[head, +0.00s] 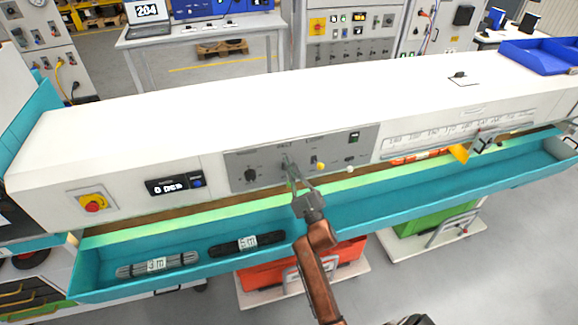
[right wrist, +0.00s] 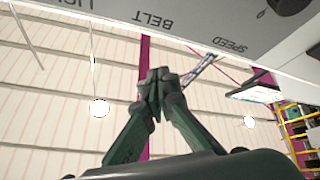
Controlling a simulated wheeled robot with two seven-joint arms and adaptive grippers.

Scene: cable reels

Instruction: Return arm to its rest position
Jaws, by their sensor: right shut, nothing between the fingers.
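My right gripper (head: 291,172) is in front of the grey control panel (head: 240,165) on the white machine's front face. Its arm comes up from the bottom of the head view. In the right wrist view the right gripper (right wrist: 158,80) has its green fingertips together, with nothing between them. Panel lettering reading BELT and SPEED shows above the fingers there. The head view does not clearly show whether the fingertips touch the panel. My left gripper is not in view.
A teal trough (head: 370,222) runs below the panel, holding a grey cable bundle (head: 158,264) and a black one (head: 247,244). A red stop button (head: 94,203) is at left. An orange crate (head: 262,277) and a green crate (head: 428,218) stand below. A blue tray (head: 540,57) sits at upper right.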

